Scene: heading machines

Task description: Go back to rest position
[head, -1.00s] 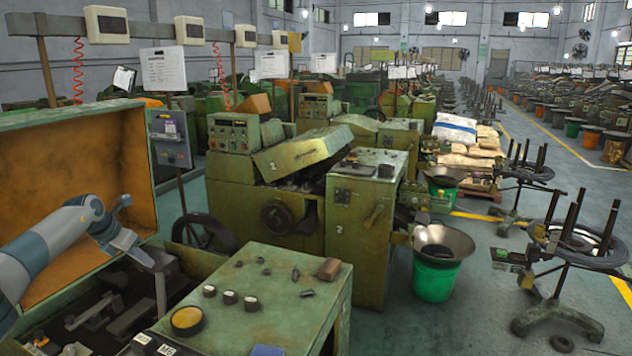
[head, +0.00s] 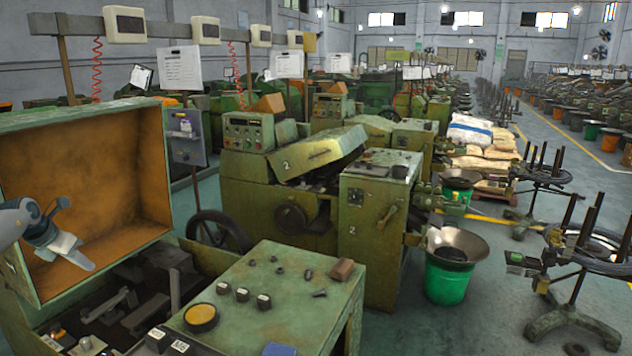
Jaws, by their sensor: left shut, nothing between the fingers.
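My left gripper (head: 72,255) is at the left of the head view, shut and empty. It hangs in front of the orange-brown inside of the raised machine cover (head: 115,180), above the open machine bay (head: 125,310). No part of it visibly holds anything. My right gripper is not in view.
A green control top (head: 250,300) with knobs and a yellow button stands close in front. A second green machine (head: 375,225) is behind it. A green bucket with a metal funnel (head: 448,275) and a wheeled reel stand (head: 570,310) are at right. Clear floor lies between them.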

